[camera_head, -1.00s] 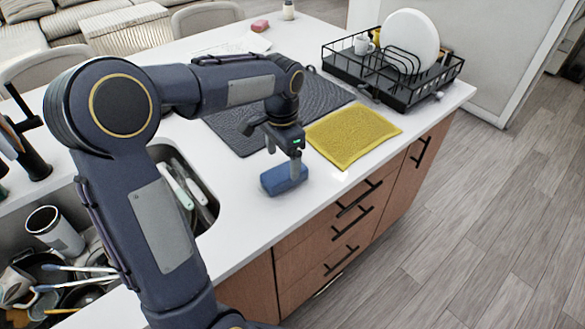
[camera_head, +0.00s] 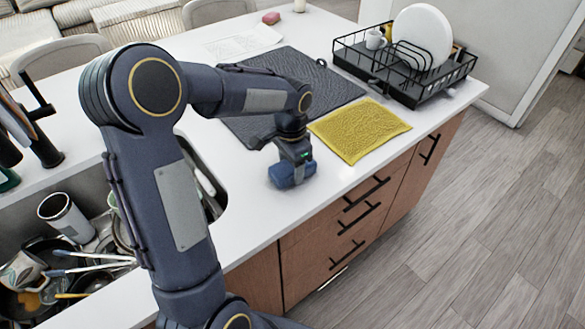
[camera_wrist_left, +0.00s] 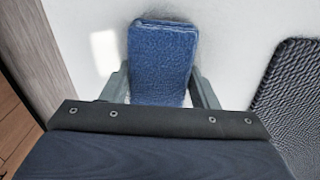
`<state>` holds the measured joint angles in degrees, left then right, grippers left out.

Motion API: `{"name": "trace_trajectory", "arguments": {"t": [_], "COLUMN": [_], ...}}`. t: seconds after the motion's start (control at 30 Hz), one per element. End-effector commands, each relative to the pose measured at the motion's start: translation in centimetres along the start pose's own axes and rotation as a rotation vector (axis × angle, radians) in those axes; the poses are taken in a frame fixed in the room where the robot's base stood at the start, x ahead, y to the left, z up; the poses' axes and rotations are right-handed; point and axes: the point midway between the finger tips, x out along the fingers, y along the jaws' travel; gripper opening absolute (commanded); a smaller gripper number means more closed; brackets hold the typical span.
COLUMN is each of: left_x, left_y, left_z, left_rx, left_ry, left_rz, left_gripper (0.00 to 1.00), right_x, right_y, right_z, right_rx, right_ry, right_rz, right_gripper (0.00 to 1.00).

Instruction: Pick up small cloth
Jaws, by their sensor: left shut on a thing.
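The small folded blue cloth (camera_head: 291,176) is at the front edge area of the white countertop, left of the yellow cloth. My left gripper (camera_head: 297,160) is low over it, with its fingers shut on it. In the left wrist view the blue cloth (camera_wrist_left: 163,60) stands out between the two grey fingers (camera_wrist_left: 162,88), one on each side. I cannot tell whether the cloth still touches the counter. My right gripper is not in view.
A yellow cloth (camera_head: 360,130) and a dark drying mat (camera_head: 330,85) lie close by. A black dish rack (camera_head: 440,85) holds a white plate and a cup. The sink (camera_head: 215,205) with dishes is on the left. The counter's front edge is near.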

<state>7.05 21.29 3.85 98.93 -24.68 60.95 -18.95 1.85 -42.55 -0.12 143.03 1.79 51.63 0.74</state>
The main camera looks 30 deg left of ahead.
Motion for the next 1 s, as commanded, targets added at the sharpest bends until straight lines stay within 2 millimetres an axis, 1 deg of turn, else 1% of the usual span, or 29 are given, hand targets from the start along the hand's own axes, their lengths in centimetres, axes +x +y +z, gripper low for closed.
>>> {"name": "trace_trajectory", "arguments": {"t": [0.27,0.37,0.47,0.6,0.67,0.9,1.0], "left_x": [-0.1,-0.4,-1.1,-3.2,-4.1,-9.6,-10.4], "left_y": [0.0,0.0,0.0,-0.1,0.7,4.7,7.1], "left_z": [0.0,0.0,-0.1,-0.1,0.3,2.8,4.2], "left_rx": [0.0,0.0,-0.001,-0.001,0.002,0.003,0.004], "left_ry": [0.001,0.001,0.002,0.004,0.005,0.007,0.005], "left_rz": [-0.001,-0.001,-0.002,-0.003,-0.003,-0.004,-0.003], "left_gripper": [0.32,0.32,0.32,0.32,0.32,0.32,0.32], "right_x": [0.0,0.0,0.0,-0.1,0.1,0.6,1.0], "right_y": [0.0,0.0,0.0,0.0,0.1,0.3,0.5], "right_z": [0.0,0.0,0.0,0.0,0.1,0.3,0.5], "right_rx": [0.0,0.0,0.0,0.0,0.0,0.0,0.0], "right_ry": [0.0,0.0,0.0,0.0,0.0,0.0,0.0], "right_rz": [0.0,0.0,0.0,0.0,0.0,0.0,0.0], "right_gripper": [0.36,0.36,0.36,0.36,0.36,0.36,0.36]}}
